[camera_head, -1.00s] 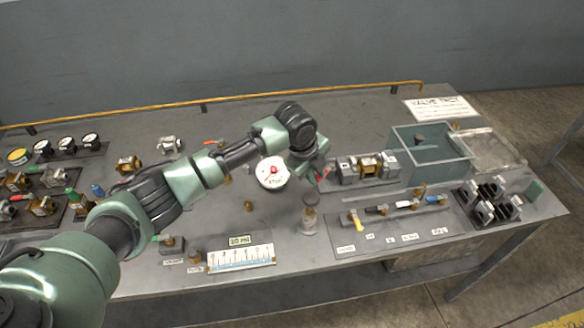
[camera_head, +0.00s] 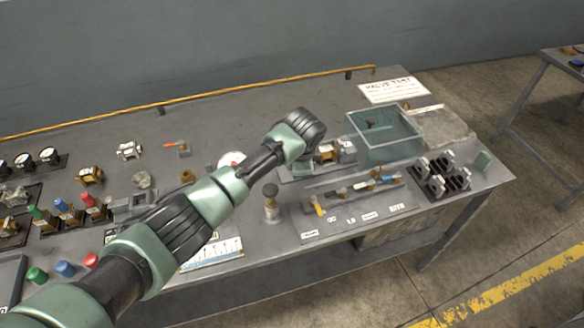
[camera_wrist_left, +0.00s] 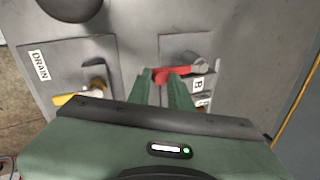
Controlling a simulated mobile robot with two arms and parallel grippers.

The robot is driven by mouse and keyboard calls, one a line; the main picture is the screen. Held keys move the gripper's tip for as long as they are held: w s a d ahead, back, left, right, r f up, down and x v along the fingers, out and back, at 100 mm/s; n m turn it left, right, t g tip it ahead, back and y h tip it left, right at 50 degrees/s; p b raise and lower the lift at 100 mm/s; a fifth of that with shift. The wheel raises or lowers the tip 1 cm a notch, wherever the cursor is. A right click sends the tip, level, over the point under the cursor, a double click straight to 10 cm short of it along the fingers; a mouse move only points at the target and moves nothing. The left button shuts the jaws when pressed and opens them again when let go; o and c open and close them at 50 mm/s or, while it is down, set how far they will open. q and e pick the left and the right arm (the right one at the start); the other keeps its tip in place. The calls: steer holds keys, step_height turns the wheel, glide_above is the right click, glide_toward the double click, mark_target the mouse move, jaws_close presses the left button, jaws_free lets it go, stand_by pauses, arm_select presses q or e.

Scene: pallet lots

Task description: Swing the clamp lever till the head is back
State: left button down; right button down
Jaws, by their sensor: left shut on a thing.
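The red lever (camera_wrist_left: 172,72) shows in the left wrist view, with a grey metal fitting (camera_wrist_left: 200,65) at its right end. My left gripper (camera_wrist_left: 161,76) is shut on the red lever. In the head view my left wrist covers the lever and the left part of the clamp fixture. A grey block (camera_head: 347,150) of the fixture and a brass valve body (camera_head: 327,153) show just right of my wrist. The clamp head's position cannot be told. My right gripper is in neither view.
A panel with small coloured levers (camera_head: 352,192) lies in front of the fixture. A teal bin (camera_head: 385,138) stands behind it to the right. A bottle-shaped part (camera_head: 270,205) stands left of the panel. A yellow lever (camera_wrist_left: 68,99) by a DRAIN label shows in the wrist view.

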arm_select(q)
steer(key=shift+d+f+n, duration=0.1)
steer(key=shift+d+n, duration=0.1)
steer(key=shift+n, duration=0.2)
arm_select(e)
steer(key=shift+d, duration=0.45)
arm_select(q)
steer(key=c, duration=1.4)
jaws_free()
steer(key=shift+o, duration=0.6)
steer(key=shift+w+f, duration=0.1)
steer(key=b+v, duration=0.1)
steer(key=v, duration=0.6)
steer(key=shift+r, duration=0.4)
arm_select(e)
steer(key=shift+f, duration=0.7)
arm_select(q)
steer(key=shift+d+f, duration=0.1)
steer(key=shift+d, duration=0.05)
